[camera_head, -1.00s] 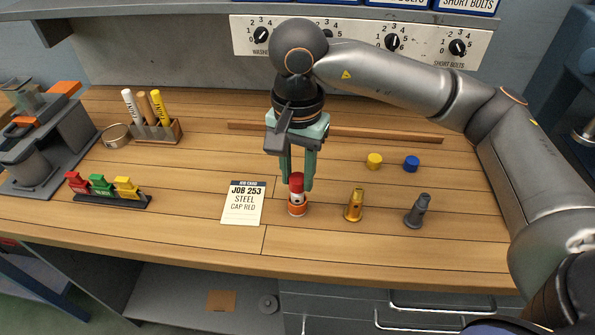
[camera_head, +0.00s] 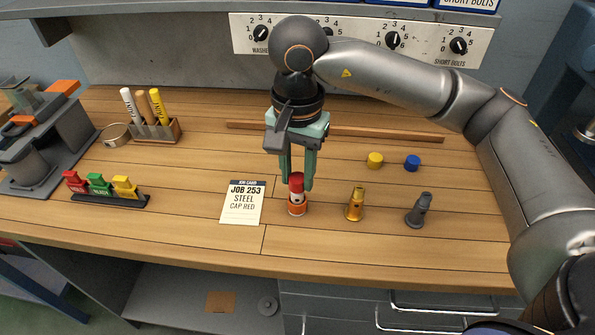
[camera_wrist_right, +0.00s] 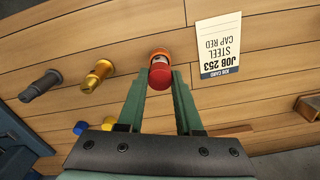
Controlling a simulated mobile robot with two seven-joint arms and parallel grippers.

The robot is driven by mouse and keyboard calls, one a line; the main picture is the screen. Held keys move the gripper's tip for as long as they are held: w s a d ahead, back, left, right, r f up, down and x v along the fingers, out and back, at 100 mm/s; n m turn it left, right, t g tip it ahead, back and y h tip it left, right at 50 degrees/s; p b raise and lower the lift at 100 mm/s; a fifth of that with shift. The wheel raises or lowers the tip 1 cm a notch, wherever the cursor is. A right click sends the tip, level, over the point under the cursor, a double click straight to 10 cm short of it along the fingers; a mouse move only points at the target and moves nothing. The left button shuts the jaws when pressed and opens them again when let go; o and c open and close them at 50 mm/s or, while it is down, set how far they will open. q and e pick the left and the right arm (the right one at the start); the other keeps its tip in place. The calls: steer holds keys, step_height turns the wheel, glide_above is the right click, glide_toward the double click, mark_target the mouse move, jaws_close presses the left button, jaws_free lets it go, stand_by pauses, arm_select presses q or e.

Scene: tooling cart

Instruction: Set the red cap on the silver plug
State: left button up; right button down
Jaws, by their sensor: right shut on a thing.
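The red cap (camera_head: 296,181) is between the fingers of my right gripper (camera_head: 297,184), which is shut on it. The cap is upright, directly over an orange-copper plug (camera_head: 297,209) with a pale upper part. I cannot tell whether the cap rests on that plug or is held just above it. The wrist view also shows the cap (camera_wrist_right: 160,77) in front of the orange part (camera_wrist_right: 160,53). The silver-grey plug (camera_head: 418,212) stands bare at the right, apart from my gripper. It also shows in the wrist view (camera_wrist_right: 41,85). My left gripper is not in view.
A brass plug (camera_head: 354,205) stands between the orange and grey plugs. A yellow cap (camera_head: 375,160) and a blue cap (camera_head: 412,163) lie behind them. A job card (camera_head: 242,204) reads "STEEL CAP RED". A wooden strip (camera_head: 380,133) lies behind.

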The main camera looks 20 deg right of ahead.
jaws_free()
stand_by(0.6)
steer(key=shift+r, duration=0.1)
stand_by(0.4)
steer(key=shift+r+p, duration=2.05)
steer(key=shift+r, duration=1.35)
